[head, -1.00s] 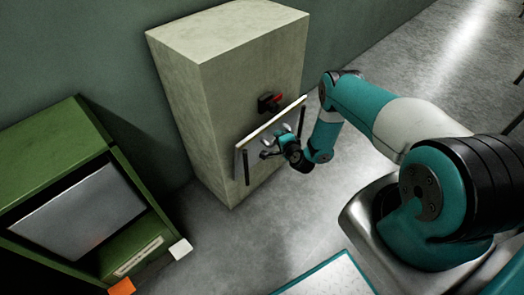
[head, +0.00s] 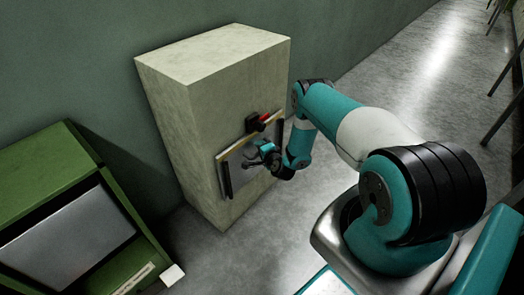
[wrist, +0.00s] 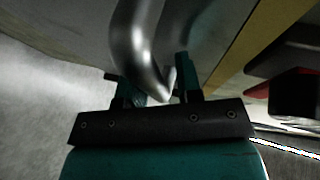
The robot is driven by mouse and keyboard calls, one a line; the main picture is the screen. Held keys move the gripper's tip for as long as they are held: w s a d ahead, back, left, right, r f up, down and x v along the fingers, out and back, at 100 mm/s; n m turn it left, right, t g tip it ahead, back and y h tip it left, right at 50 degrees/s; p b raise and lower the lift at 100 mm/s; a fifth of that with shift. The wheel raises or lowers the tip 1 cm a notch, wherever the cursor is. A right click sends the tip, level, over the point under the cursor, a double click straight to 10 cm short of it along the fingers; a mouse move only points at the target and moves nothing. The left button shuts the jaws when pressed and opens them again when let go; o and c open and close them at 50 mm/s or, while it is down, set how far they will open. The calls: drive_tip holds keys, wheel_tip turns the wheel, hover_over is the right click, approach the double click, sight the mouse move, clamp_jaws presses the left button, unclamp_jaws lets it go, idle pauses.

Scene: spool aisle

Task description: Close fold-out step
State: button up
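The fold-out step (head: 243,168) is a flat grey panel with a pale top edge and dark side bars, low on the front of a beige cabinet (head: 225,110). It stands nearly upright, close to the cabinet face. A curved metal handle (wrist: 139,40) on it shows in the wrist view. My gripper (head: 266,155) is at the panel. In the wrist view my gripper (wrist: 155,85) has its fingers apart, with the handle's bend between them. Whether the fingers press on the handle is not clear.
A red and black switch (head: 257,122) sticks out just above the panel. A green cabinet (head: 50,175) with a grey panel stands at the left. A small white block (head: 173,275) lies by its corner.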

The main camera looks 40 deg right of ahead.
drive_tip(key=shift+r, duration=0.1)
drive_tip(key=shift+s, duration=0.25)
drive_tip(key=p+v, duration=1.6)
drive_tip(key=v, duration=0.1)
drive_tip(key=shift+p, duration=0.35)
drive_tip(key=shift+a, duration=0.1)
